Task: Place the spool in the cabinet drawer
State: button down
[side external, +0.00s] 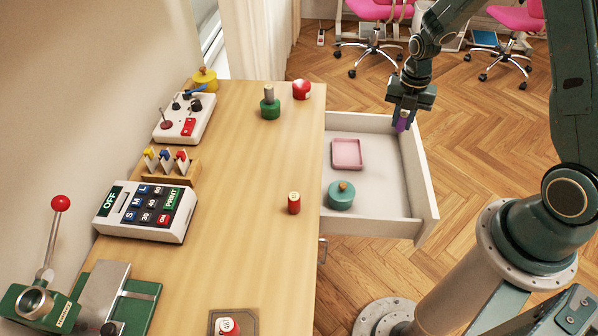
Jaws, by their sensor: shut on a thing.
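My gripper (403,116) points down at the far right of the open drawer and is shut on a small purple thing, which looks like the spool (401,125). The fingers hide most of it, so its shape is hard to make out. In the picture it overlaps the drawer's far right corner; its exact height above the rim cannot be told. The white cabinet drawer (370,199) is pulled out to the right from under the wooden top. Inside it are a pink square tray (347,154) and a round teal lidded pot (341,196).
The cabinet top (250,190) holds a small red cylinder (294,203), a green weight-like piece (270,104), a red round object (301,90), a button panel (146,211) and a lever press (42,290). The drawer floor's right side is clear.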

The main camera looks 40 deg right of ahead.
send_over(384, 177)
notch_tip(384, 177, down, 15)
jog(key=shift+f, duration=0.2)
dwell(0.4)
jog(key=shift+f, duration=0.1)
jog(key=shift+f, duration=1.8)
jog(key=shift+f, duration=0.15)
jog(key=c, duration=1.3)
grip_release()
jog(key=shift+o, duration=0.2)
notch_tip(384, 177, up, 12)
jog(key=shift+r, duration=0.2)
